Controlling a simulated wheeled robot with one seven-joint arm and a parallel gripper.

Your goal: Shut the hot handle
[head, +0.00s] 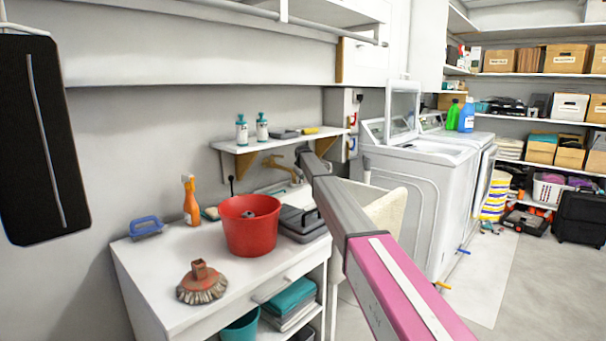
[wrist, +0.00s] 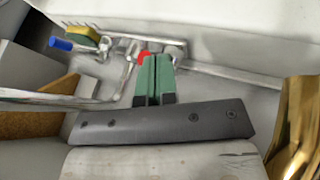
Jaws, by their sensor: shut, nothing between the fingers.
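In the wrist view, a small red part (wrist: 144,57), which may be the hot handle's marking, shows just left of my fingertips among metal fittings. My gripper (wrist: 155,58) has green fingers pressed together with nothing between them. The fingertips overlap the red part in the picture; I cannot tell whether they touch it. A brass curved spout (wrist: 292,125) is at the right edge, and it also shows in the head view (head: 282,166) beside my arm. The rest of the handle is hidden or too small to tell.
In the head view, a shelf (head: 285,142) with bottles overhangs the sink area. A red bucket (head: 249,232) stands on the counter; a washer (head: 405,205) is right.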

